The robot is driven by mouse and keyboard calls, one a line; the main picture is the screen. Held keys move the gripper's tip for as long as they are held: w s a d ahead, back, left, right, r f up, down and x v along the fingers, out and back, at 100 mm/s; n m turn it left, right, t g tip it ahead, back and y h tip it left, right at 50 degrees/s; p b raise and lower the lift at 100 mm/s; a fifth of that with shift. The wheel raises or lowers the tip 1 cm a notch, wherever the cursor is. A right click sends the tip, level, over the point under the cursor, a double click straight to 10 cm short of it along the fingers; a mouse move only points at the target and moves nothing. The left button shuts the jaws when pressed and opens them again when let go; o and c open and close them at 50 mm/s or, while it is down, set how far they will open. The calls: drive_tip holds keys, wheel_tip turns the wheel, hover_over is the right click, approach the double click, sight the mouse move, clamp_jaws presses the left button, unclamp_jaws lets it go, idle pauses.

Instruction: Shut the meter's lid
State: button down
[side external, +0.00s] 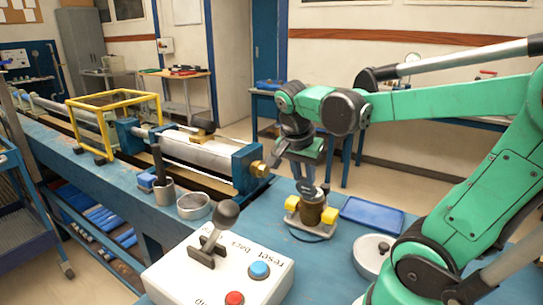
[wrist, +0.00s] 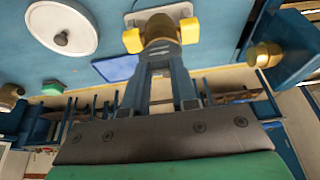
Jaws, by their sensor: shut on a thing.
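The meter (side external: 318,214) is a small brown-and-brass cylinder with yellow blocks at its sides. It stands on the blue bench at the right of centre in the side view, and at the top of the wrist view (wrist: 158,27). My gripper (side external: 312,193) points down at the top of the meter. In the wrist view its two fingers (wrist: 161,60) close in on the dark grey lid (wrist: 162,49) at the meter's end. The fingers hide part of the lid, and its exact angle is hard to tell.
A blue tray (side external: 372,217) lies just right of the meter, with a round white pot lid (side external: 372,249) nearer. A control box (side external: 222,268) with a lever stands in front. Grey cups (side external: 194,206) and a pipe rig with a brass end (side external: 259,169) are to the left.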

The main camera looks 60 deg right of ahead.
drive_tip(key=shift+d+r+y, duration=0.3)
drive_tip(key=shift+d+y, duration=0.6)
drive_tip(key=shift+y, duration=0.3)
drive_tip(key=d+y, duration=0.2)
drive_tip(key=shift+y, duration=0.3)
drive_tip(key=shift+d+f+y, duration=0.15)
drive_tip(key=shift+d+y, duration=0.6)
drive_tip(key=shift+y, duration=0.45)
drive_tip(key=shift+d+f+y, duration=0.2)
drive_tip(key=shift+d+y, duration=0.2)
drive_tip(key=shift+y, duration=0.3)
drive_tip(key=shift+d+f+y, duration=0.15)
drive_tip(key=shift+d+y, duration=0.25)
drive_tip(key=shift+y, duration=0.3)
